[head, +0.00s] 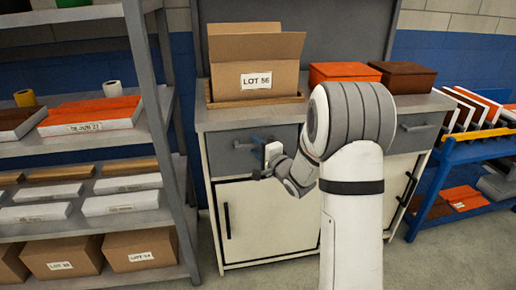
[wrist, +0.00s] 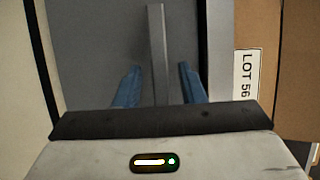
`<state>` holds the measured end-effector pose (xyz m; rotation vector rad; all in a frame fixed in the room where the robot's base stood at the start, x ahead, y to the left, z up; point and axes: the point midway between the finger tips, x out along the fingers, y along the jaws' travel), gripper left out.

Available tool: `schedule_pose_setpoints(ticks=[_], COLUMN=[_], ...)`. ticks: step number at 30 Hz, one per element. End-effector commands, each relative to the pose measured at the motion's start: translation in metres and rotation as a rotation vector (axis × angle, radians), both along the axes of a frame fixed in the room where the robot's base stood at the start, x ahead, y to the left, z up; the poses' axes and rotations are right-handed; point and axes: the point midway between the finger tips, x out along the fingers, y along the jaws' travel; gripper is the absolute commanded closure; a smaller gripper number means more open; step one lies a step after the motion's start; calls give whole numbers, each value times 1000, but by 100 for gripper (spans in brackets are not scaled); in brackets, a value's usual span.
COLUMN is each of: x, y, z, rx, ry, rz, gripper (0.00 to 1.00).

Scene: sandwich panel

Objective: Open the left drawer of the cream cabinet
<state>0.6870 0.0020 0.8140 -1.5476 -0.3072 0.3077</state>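The cream cabinet (head: 265,210) stands against the wall with grey drawer fronts above cream doors. Its left drawer (head: 222,160) looks shut flush; its grey front also fills much of the wrist view (wrist: 90,50). The drawer's grey bar handle (wrist: 157,50) shows in the wrist view between the two blue fingers of my gripper (wrist: 160,85). The fingers are open, one on each side of the bar, with a visible gap to it on both sides. In the head view my gripper (head: 262,150) is at the drawer front and hides part of the handle.
A cardboard box marked LOT 56 (head: 255,78) sits in a wooden tray (head: 232,102) on the cabinet above the drawer. Orange (head: 343,71) and brown (head: 403,77) boxes stand to its right. A grey shelf rack (head: 150,95) is close on the left, a blue rack (head: 440,175) on the right.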

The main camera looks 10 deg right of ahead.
Motion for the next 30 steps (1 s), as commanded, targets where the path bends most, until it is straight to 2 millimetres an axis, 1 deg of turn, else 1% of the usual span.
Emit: schedule_pose_setpoints(ticks=[3, 11, 24, 30], x=[6, 7, 6, 6], y=[3, 3, 4, 4], z=[0, 0, 0, 0], rx=[-1, -1, -1, -1], ry=[0, 0, 0, 1], rz=[0, 0, 1, 1], gripper=[64, 64, 100, 100])
